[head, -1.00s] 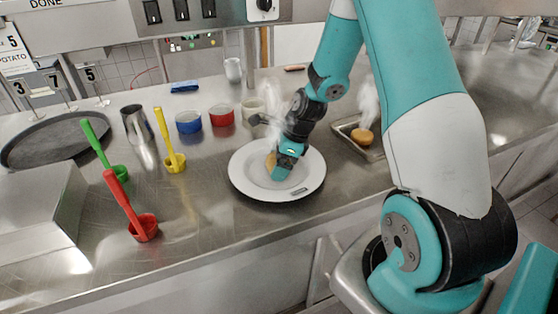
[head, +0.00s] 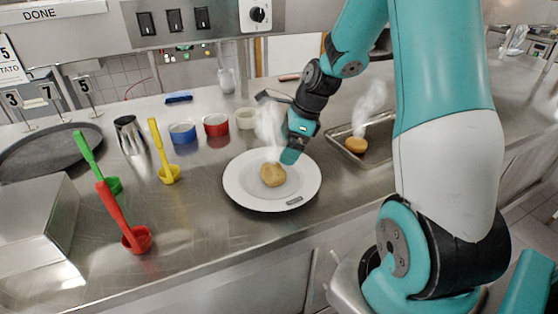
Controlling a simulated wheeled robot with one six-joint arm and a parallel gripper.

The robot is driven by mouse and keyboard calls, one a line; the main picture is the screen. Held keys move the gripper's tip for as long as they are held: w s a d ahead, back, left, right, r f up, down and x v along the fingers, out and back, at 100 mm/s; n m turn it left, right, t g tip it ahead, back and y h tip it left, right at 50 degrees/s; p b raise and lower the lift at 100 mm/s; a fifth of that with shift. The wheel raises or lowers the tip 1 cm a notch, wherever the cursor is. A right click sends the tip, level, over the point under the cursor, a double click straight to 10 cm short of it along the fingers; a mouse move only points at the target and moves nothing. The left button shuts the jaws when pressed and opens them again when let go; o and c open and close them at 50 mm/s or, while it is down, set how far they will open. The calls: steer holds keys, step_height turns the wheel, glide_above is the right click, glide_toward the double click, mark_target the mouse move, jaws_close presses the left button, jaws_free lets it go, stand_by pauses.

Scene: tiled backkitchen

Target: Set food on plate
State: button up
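A steaming, golden-brown potato-like piece of food (head: 273,175) lies on the white round plate (head: 241,193) in the middle of the counter. My gripper (head: 289,157) is just behind and to the right of this food, over the plate's far rim, and looks apart from it. I cannot make out the gap between its fingers at this angle. A second steaming piece of food (head: 356,145) sits in a metal tray (head: 381,153) to the right of the plate.
Red (head: 136,239), green (head: 112,185) and yellow (head: 169,174) ladles stand left of the plate. Behind are a metal cup (head: 131,134), a blue bowl (head: 183,133), a red bowl (head: 216,124) and a pale bowl (head: 246,118). A dark round tray (head: 50,146) lies far left.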

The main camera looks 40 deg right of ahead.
steer(key=s+a+r+n+g, duration=0.1)
steer(key=s+a+r+n, duration=0.2)
steer(key=a+r+n, duration=0.35)
steer(key=s+a+r+n, duration=0.3)
steer(key=a+n, duration=0.6)
steer(key=s+a+r+n+g, duration=0.1)
steer(key=s+a+r+n, duration=0.2)
steer(key=s+a+n, duration=0.7)
steer(key=s+n, duration=0.4)
steer(key=n, duration=0.3)
steer(key=shift+r+g+y, duration=0.15)
steer(key=shift+g+y, duration=0.25)
